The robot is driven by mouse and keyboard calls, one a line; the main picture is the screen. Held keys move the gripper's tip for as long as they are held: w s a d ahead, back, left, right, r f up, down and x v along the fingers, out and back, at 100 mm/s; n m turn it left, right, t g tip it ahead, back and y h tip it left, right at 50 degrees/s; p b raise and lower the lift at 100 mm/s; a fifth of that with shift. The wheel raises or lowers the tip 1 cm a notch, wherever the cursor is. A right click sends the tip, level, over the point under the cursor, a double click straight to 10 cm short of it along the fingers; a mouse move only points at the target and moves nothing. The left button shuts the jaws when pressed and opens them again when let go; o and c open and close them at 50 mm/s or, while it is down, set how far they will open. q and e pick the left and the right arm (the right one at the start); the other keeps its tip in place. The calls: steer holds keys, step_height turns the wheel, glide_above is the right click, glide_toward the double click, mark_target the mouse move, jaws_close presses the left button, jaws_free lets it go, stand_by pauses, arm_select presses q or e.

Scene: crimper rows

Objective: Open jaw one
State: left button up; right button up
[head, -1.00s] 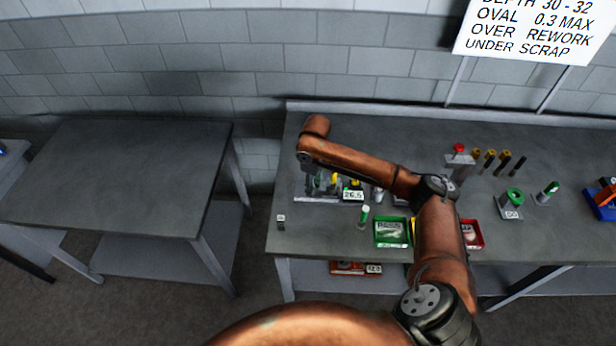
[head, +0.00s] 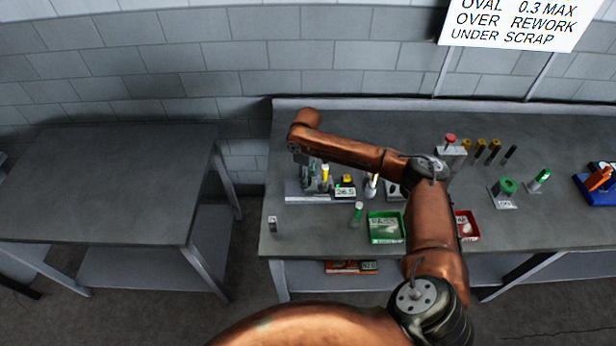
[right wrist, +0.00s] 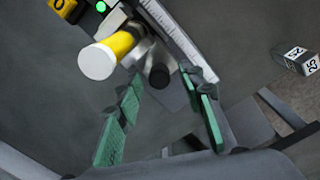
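The crimper fixture (head: 318,197) stands on a grey base plate at the left of the bench, partly hidden by my right arm. It has a yellow upright part (head: 325,172) and a small display (head: 345,191) that seems to read 26.5. In the right wrist view, a yellow cylinder with a white end (right wrist: 98,60) and a dark round post (right wrist: 158,75) lie just ahead of the fingers. I cannot tell which part is jaw one. My right gripper (right wrist: 163,115) is open, its green pads apart with nothing between them. My left gripper is not in view.
A green tray (head: 387,240) and a red tray (head: 472,237) lie at the bench front. A green-topped piece (head: 357,208) stands beside the fixture. A small labelled block (head: 272,224) sits at the left edge. Several plugs (head: 481,147) stand at the back. The left table (head: 110,180) is clear.

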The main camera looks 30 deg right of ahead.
steer(key=shift+c, duration=0.6)
jaws_close()
